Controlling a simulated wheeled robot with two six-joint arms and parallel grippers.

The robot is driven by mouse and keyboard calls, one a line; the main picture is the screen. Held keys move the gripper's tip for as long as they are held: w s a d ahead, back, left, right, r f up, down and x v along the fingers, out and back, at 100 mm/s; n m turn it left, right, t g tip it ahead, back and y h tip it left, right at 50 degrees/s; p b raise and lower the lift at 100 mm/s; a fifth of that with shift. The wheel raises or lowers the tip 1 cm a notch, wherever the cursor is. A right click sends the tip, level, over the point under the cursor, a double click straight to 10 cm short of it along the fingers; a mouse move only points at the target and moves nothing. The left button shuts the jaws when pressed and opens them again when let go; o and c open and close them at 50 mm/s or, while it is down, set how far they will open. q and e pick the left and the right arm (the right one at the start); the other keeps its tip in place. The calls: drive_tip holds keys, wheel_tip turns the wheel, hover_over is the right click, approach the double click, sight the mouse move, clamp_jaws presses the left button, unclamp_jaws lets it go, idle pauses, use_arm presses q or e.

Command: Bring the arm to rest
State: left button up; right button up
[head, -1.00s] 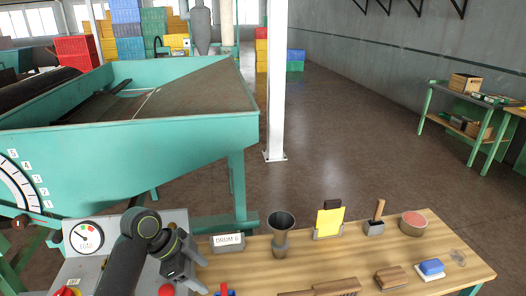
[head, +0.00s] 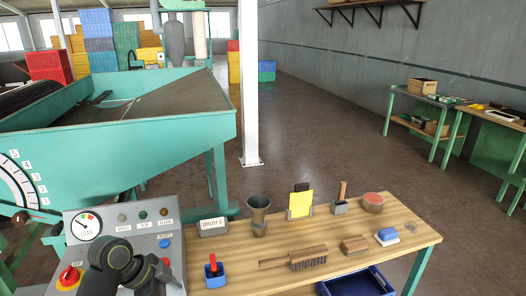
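My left arm comes in at the bottom left, over the grey control panel (head: 110,216). Its dark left gripper (head: 168,276) is low in the frame, at the panel's right side near the table's left end. Its fingers are small, dark and partly cut off, so I cannot tell whether they are open or what is between them. My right gripper is not in view.
The panel has a gauge (head: 87,226), a red knob (head: 69,275) and a blue button (head: 165,243). The wooden table (head: 345,235) holds a brush (head: 308,258), a metal cup (head: 259,212) and a DRUM 6 sign (head: 212,226). A blue crate (head: 358,281) is below.

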use_arm(q)
drive_tip(key=s+a+f+n+t+y, duration=0.1)
drive_tip(key=s+a+f+n+y, duration=0.25)
drive_tip(key=s+f+n, duration=0.55)
drive_tip(key=s+a+n+y, duration=0.2)
drive_tip(key=s+a+n, duration=0.1)
drive_tip(key=s, duration=0.6)
drive_tip(key=s+a+n+y, duration=0.2)
drive_tip(key=s+a+n, duration=0.1)
drive_tip(key=s, duration=0.5)
wheel_tip(320, 180, down, 26)
drive_tip(key=a, duration=0.2)
drive_tip(key=s+d+f+g+h, duration=0.1)
drive_tip(key=s+f, duration=1.4)
drive_tip(key=shift+d+f+g, duration=0.2)
drive_tip(key=shift+f+g, duration=0.05)
drive_tip(key=shift+g, duration=0.15)
